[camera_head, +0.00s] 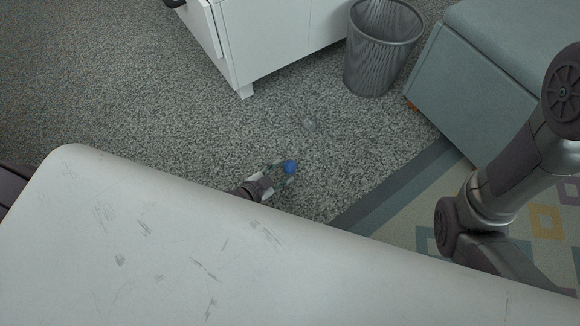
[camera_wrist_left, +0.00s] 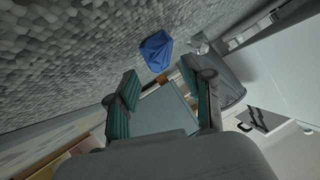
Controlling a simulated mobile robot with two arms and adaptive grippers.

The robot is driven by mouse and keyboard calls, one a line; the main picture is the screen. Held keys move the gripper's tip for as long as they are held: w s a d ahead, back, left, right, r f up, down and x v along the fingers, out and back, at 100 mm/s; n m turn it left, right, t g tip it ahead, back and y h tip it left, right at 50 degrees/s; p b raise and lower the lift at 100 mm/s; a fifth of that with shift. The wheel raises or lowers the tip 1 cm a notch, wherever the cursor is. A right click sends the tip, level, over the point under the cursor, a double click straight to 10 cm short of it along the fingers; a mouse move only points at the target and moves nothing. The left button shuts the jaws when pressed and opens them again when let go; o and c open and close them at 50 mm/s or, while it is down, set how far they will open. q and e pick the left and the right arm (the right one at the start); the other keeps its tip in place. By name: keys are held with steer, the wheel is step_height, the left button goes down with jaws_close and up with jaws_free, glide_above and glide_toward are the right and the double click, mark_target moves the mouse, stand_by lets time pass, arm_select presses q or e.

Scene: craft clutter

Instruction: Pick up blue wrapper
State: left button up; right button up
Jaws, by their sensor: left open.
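The blue wrapper (camera_head: 290,167) is a small crumpled blue piece on the grey carpet. My left gripper (camera_head: 278,174) is at it in the head view, low over the carpet, partly hidden behind the white surface in front. In the left wrist view the wrapper (camera_wrist_left: 156,51) lies on the carpet ahead of my left gripper (camera_wrist_left: 162,84). The two green-padded fingers are open, with nothing between them, and the wrapper is beyond their tips. My right arm (camera_head: 490,200) shows at the right of the head view, but its gripper is out of view.
A mesh waste bin (camera_head: 383,50) stands on the carpet at the back, between a white cabinet (camera_head: 270,40) and a grey-green upholstered seat (camera_head: 500,75). A patterned rug (camera_head: 400,215) lies at the right. Open carpet surrounds the wrapper. A clear crumpled item (camera_wrist_left: 198,43) lies near it.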

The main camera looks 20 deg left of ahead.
mark_target(289, 167)
arm_select(q)
steer(key=b+x, duration=0.1)
steer(key=x, duration=0.3)
steer(key=shift+s+f+b, duration=0.1)
steer(key=shift+b, duration=0.25)
steer(key=shift+w+d, duration=0.1)
steer(key=shift+w, duration=0.1)
steer(key=shift+c, duration=0.3)
steer(key=c, duration=0.5)
